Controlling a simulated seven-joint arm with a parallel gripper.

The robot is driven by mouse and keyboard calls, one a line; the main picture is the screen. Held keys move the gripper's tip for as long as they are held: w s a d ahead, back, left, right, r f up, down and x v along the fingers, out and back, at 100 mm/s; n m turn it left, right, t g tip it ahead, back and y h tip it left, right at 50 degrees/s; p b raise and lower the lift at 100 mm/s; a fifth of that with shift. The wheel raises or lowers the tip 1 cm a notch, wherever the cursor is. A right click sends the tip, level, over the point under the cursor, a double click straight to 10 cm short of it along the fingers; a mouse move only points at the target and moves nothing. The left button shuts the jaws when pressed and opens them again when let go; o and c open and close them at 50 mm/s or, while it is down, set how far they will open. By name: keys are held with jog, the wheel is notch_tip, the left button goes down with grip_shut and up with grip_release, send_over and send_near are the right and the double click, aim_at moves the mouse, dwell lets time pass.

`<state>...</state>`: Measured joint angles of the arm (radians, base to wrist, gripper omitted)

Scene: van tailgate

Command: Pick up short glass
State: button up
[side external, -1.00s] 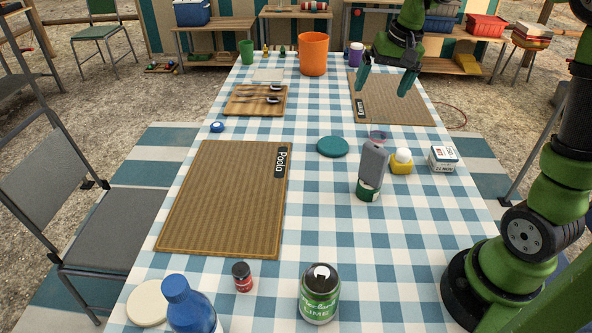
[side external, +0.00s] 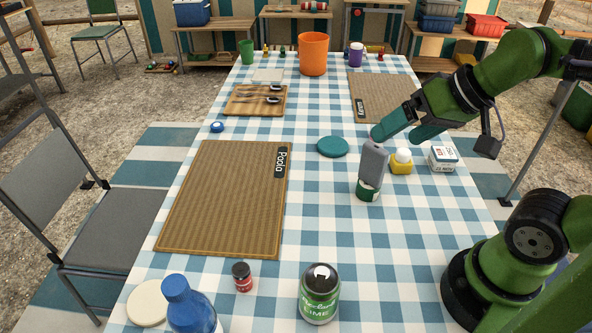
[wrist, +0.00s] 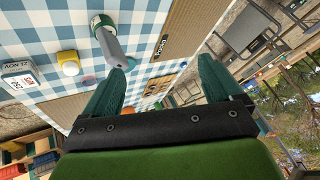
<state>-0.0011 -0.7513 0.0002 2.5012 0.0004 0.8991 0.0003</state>
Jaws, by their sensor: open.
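The short glass looks like a small, clear, purple-tinted vessel. In the wrist view a bit of the short glass (wrist: 88,79) shows just left of the left finger, outside the gap between the fingers. In the side view it is hidden or nearly hidden behind the fingers. My gripper (side external: 395,137) is open and empty, low over the right side of the table, behind the grey device and the yellow block. In the wrist view my gripper (wrist: 162,68) has its fingers spread, tilted toward the table's far side.
A grey upright device (side external: 372,160) stands in a green base close to my gripper. Nearby are a yellow holder with a white ball (side external: 401,166), a white box (side external: 443,158) and a teal disc (side external: 333,147). A woven mat (side external: 225,200) lies left; the cloth between is clear.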

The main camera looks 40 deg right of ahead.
jog(key=w+d+f+g+h, duration=0.1)
jog(key=w+d+f, duration=0.2)
jog(key=w+d, duration=0.45)
jog(key=w+d+f+m+g+h, duration=0.15)
jog(key=w+d, duration=0.35)
jog(key=d, duration=0.6)
jog(key=w+d+f+g+h, duration=0.1)
jog(key=w+d+f+h, duration=0.1)
jog(key=w+d+f, duration=0.5)
jog(key=shift+y, duration=0.25)
jog(key=d+f, duration=0.1)
jog(key=f, duration=0.1)
jog(key=w+d+f, duration=0.1)
jog(key=f, duration=0.1)
jog(key=w+d+f, duration=0.1)
jog(key=f, duration=0.1)
jog(key=shift+w+d+f, duration=0.1)
jog(key=shift+d+f, duration=0.2)
jog(key=shift+t, duration=0.25)
jog(key=shift+s+x, duration=0.15)
jog(key=shift+x, duration=1.15)
jog(key=shift+s+x, duration=0.15)
jog(key=shift+x, duration=1.2)
jog(key=shift+a, duration=0.15)
jog(key=c, duration=1.1)
